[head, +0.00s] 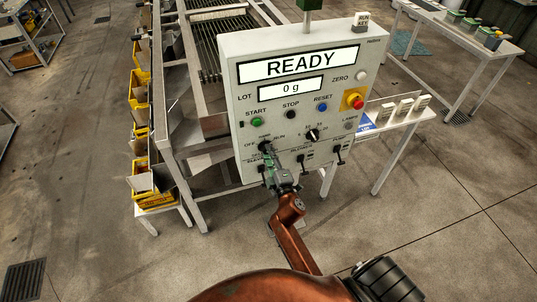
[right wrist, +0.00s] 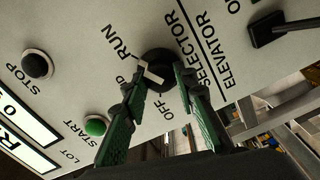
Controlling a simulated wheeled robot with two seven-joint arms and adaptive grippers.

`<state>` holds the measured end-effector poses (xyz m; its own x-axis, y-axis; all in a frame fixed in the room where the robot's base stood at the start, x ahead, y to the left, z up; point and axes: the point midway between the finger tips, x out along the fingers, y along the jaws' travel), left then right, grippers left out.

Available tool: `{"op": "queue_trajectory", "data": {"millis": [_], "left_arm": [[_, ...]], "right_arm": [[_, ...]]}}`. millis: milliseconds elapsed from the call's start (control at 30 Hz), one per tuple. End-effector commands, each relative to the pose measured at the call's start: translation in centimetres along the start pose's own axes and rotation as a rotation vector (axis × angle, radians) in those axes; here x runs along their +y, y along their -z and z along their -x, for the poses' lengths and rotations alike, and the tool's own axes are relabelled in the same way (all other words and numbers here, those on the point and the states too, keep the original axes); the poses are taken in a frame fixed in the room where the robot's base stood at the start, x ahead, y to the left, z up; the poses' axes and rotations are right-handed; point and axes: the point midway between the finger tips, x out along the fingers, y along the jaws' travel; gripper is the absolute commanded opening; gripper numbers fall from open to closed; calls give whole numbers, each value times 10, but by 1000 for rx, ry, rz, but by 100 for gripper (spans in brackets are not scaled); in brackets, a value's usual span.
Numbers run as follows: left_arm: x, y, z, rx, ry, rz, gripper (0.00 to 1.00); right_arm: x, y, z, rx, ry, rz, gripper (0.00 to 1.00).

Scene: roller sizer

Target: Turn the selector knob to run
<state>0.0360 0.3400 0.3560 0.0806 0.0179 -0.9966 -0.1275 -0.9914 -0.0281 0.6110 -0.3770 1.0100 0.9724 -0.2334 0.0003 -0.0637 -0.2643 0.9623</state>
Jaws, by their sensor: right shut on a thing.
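The selector knob (right wrist: 158,60) is a round black knob with a pale bar across it, on the front of the light grey control panel (head: 350,75). RUN, OFF and a partly covered label surround it in the right wrist view. Its exact pointing direction is partly hidden by the fingers. In the head view only the knob's top edge (head: 264,145) shows. My right gripper (head: 269,152), with green fingers, reaches it from below. In the right wrist view, the gripper (right wrist: 160,74) has one finger on each side of the knob and is shut on it. My left gripper is out of view.
The display (head: 300,64) reads READY and 0 g. A green start button (head: 257,122), black stop button (head: 291,115), blue reset button (head: 322,107) and red emergency button (head: 355,101) lie above. Black levers (head: 301,160) stick out to the knob's right.

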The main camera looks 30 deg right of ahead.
Motion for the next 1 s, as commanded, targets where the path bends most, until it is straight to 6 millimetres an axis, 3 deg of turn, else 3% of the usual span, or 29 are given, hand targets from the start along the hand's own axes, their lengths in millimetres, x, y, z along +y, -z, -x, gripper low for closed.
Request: {"op": "queue_trajectory", "data": {"millis": [300, 333, 567, 867, 1000], "left_arm": [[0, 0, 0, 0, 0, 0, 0], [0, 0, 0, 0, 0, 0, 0], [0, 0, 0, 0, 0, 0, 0], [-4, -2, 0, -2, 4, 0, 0], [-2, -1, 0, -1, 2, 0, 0]], "right_arm": [[-1, 0, 0, 0, 2, -4, 2], [-1, 0, 0, -1, 2, -4, 28], [-1, 0, 0, 0, 1, -2, 44], [0, 0, 1, 0, 1, -2, 44], [-1, -1, 14, -1, 1, -1, 44]]}}
